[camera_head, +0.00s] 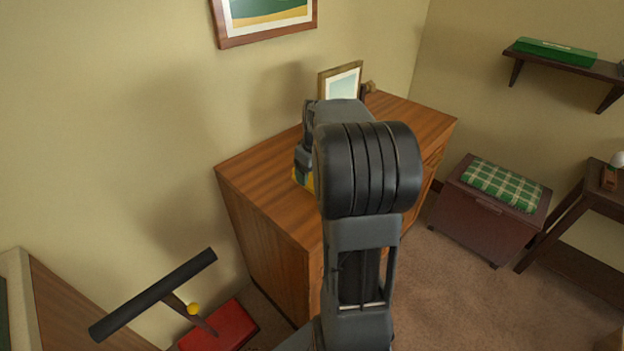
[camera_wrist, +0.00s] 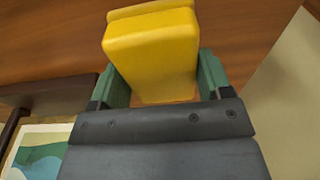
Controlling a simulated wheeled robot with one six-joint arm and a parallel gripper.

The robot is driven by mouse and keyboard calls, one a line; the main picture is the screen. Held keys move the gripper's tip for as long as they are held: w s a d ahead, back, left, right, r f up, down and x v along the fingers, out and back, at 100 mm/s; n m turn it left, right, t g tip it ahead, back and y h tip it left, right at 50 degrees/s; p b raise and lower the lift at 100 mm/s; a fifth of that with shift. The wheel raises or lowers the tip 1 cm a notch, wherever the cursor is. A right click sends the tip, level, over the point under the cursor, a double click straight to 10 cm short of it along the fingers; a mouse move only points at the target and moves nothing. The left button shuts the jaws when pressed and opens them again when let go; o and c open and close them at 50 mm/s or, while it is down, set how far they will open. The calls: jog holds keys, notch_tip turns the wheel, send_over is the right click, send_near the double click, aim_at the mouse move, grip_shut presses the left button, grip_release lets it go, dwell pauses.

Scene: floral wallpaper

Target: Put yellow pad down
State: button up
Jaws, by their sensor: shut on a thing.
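The yellow pad (camera_wrist: 150,55) is a thick, block-like piece with rounded edges. In the wrist view it sits between the two green fingers of my gripper (camera_wrist: 160,82), which is shut on it. In the head view my gripper (camera_head: 303,172) is over the left part of the wooden dresser top, largely hidden by my arm. Only a small yellow bit of the pad (camera_head: 303,180) shows there. Brown wood fills the wrist view behind the pad. I cannot tell whether the pad touches the dresser top (camera_head: 265,170).
A framed picture (camera_head: 340,80) stands at the back of the dresser, with a small brown object (camera_head: 370,88) beside it. The dresser's right part (camera_head: 420,115) looks clear. A chest with a green checked cushion (camera_head: 503,185) stands right. A red box (camera_head: 220,328) lies on the floor, lower left.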

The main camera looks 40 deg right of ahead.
notch_tip(320, 180, down, 3)
jog(key=shift+r, duration=0.1)
jog(key=o, duration=1)
jog(key=shift+c, duration=0.2)
jog(key=shift+f+b, duration=0.25)
jog(key=shift+b, duration=0.1)
notch_tip(320, 180, up, 13)
jog(key=s+p, duration=0.1)
jog(key=p, duration=0.2)
jog(key=s+a+f, duration=0.2)
jog(key=s+a, duration=0.2)
jog(key=a, duration=0.3)
jog(key=s+a+f+m+t, duration=0.1)
jog(key=s+a+f, duration=0.2)
jog(key=a, duration=0.4)
jog(key=s+a+f, duration=0.2)
jog(key=s+a, duration=0.2)
jog(key=a, duration=0.2)
jog(key=shift+s+a+f+m+t, duration=0.25)
jog(key=shift+s+a+m+t, duration=0.05)
jog(key=shift+a+m, duration=0.1)
